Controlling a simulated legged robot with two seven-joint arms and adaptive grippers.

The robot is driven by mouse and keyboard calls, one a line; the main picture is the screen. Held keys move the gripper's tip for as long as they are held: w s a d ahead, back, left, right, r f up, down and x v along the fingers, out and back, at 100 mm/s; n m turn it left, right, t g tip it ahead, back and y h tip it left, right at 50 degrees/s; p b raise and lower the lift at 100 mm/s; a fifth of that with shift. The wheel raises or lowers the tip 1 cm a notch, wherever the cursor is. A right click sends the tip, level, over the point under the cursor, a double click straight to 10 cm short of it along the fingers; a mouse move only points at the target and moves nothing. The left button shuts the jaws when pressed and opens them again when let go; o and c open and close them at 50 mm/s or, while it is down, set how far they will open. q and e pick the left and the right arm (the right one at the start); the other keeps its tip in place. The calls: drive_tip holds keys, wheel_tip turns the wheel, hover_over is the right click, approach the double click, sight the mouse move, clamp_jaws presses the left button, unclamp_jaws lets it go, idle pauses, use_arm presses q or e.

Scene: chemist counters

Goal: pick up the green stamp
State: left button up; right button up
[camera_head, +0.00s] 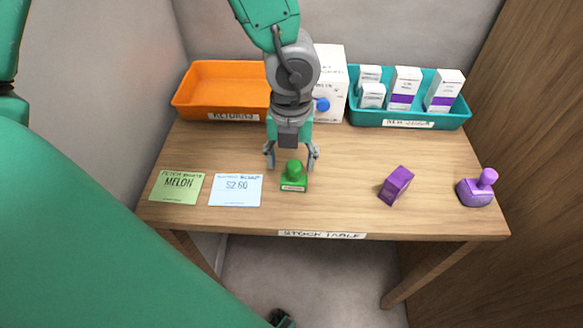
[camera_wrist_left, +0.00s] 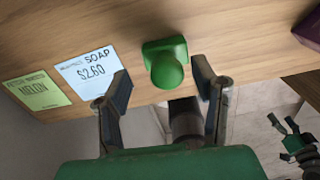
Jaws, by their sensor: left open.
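The green stamp (camera_head: 293,178) stands upright near the front edge of the table, with a round knob on a square base. It also shows in the left wrist view (camera_wrist_left: 166,66), beyond and between the fingertips. My left gripper (camera_head: 291,156) is open and empty, pointing down. Its two fingers are spread to the left and right of the stamp's knob, just behind it in the head view. I cannot tell whether either finger touches it. A dark and green claw-like part at the lower right of the wrist view may be my right gripper (camera_wrist_left: 294,140); its jaws are unclear.
A green card (camera_head: 176,187) and a blue price card (camera_head: 235,190) lie left of the stamp. An orange tray (camera_head: 200,105), a white box (camera_head: 331,75) and a teal tray (camera_head: 455,121) line the back.

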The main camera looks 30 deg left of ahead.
use_arm(q)
drive_tip(key=shift+d+f, duration=0.1)
drive_tip(key=shift+f, duration=0.6)
drive_tip(key=shift+w+d+f, duration=0.1)
drive_tip(key=shift+d+f, duration=0.1)
drive_tip(key=shift+f, duration=0.05)
drive_tip(key=shift+d+r, duration=0.1)
drive_tip(key=shift+d, duration=0.3)
drive_tip(key=shift+a, duration=0.25)
clamp_jaws()
drive_tip(key=shift+a, duration=0.25)
use_arm(e)
drive_tip(key=shift+d+f, duration=0.2)
drive_tip(key=shift+f, duration=0.05)
